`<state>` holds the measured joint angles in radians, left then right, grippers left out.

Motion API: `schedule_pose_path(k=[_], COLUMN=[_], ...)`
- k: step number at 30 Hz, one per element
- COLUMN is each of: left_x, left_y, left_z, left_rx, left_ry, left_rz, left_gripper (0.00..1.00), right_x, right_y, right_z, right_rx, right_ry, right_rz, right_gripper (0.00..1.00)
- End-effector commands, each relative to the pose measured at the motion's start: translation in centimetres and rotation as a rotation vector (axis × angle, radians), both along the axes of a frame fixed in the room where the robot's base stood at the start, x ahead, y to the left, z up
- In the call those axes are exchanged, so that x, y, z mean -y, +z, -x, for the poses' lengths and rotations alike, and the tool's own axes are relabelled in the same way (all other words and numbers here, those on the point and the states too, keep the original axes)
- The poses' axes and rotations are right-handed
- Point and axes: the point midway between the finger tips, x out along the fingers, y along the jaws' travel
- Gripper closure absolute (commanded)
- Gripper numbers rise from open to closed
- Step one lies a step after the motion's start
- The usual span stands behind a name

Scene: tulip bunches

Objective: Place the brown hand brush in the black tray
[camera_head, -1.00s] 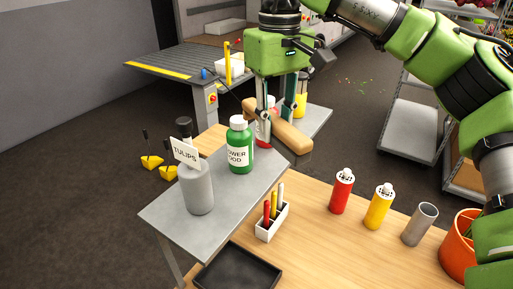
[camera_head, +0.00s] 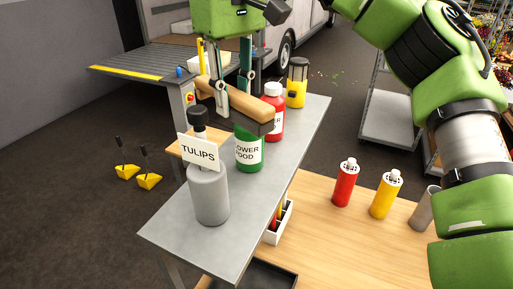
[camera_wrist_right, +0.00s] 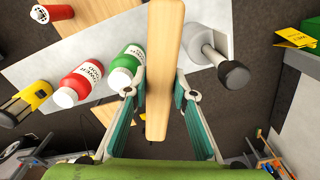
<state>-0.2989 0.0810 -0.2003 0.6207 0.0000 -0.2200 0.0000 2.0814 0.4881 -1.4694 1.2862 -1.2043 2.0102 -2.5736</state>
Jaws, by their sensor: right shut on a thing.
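The brown hand brush (camera_head: 207,94) has a long wooden handle and a dark bristle end. My right gripper (camera_head: 231,105) is shut on it, with one finger on each side. The brush appears held above the grey raised shelf, covering the green bottle's top in the head view. In the right wrist view the brush (camera_wrist_right: 163,60) lies lengthwise between the fingers (camera_wrist_right: 160,98). The black tray (camera_head: 268,275) is at the bottom edge of the head view, partly hidden behind the grey shelf. My left gripper is not in view.
On the grey shelf (camera_head: 190,238) stand a grey bottle with a tulips sign (camera_head: 208,195), a green bottle (camera_head: 249,152), a red bottle (camera_head: 274,112) and a yellow lantern (camera_head: 297,85). A white pen holder (camera_head: 284,222), red can (camera_head: 344,184) and yellow can (camera_head: 386,195) stand on the wooden table.

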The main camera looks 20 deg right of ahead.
Motion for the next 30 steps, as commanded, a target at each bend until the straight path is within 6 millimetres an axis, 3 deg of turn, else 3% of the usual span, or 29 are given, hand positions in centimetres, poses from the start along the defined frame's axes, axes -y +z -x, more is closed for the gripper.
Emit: schedule_pose_path(k=[5, 18, 30], left_x=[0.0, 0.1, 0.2], left_y=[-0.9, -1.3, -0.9], left_z=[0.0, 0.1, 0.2], left_rx=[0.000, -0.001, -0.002], left_ry=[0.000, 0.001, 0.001], left_rz=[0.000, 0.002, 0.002], left_gripper=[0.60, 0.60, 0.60], right_x=[0.0, 0.0, 0.0], right_y=[-2.1, -12.4, -15.7], right_z=[0.0, 0.1, 0.1], right_rx=[-0.004, -0.006, -0.002], right_ry=[0.003, 0.001, -0.001], right_rz=[0.000, -0.001, -0.002], right_gripper=[0.99, 0.99, 0.99])
